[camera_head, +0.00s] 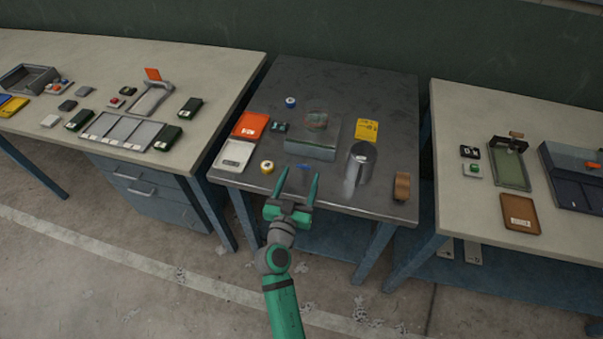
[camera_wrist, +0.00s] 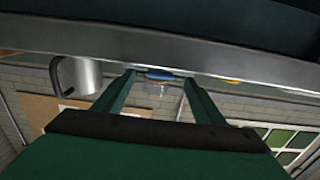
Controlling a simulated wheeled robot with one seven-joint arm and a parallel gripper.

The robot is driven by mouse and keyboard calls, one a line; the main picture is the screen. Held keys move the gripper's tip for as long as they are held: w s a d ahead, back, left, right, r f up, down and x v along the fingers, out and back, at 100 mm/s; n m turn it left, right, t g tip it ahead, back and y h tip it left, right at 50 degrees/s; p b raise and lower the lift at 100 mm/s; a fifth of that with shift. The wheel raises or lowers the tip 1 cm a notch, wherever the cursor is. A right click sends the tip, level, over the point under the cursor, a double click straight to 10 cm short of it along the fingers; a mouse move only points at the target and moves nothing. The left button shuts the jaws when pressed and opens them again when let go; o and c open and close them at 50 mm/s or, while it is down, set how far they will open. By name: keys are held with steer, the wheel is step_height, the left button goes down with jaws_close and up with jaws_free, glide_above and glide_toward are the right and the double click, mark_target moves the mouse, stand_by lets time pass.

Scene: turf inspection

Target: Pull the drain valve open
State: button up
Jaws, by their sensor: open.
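A small blue piece, which looks like the drain valve handle (camera_head: 304,167), sits in front of a clear tank-like box (camera_head: 330,133) on the dark middle table. My gripper (camera_head: 299,173) is open, its two green fingers pointing at the blue piece. In the wrist view the blue handle (camera_wrist: 160,74) shows between the fingertips, with a small clear part beside it. I see nothing held, and I cannot tell whether either finger touches the handle. Whether the valve is open or closed is too small to tell.
A metal pitcher (camera_head: 359,163) stands right of the tank; it also shows in the wrist view (camera_wrist: 78,76). A brown brush-like block (camera_head: 402,186) is near the right edge.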

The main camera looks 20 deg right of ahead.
steer(key=v, duration=0.8)
steer(key=shift+s, duration=0.25)
steer(key=shift+a, duration=0.1)
steer(key=s+a+f+n+y, duration=0.6)
steer(key=s+a+f+y, duration=0.25)
steer(key=s+a, duration=0.45)
steer(key=s+a+r+n+y, duration=0.1)
steer(key=s+r, duration=0.2)
steer(key=s, duration=0.6)
steer(key=s+a+r+t+y, duration=0.1)
steer(key=s+a+r+y, duration=0.1)
steer(key=s, duration=0.7)
steer(key=shift+a+r+n, duration=0.15)
steer(key=shift+r+n, duration=0.25)
steer(key=shift+r, duration=0.45)
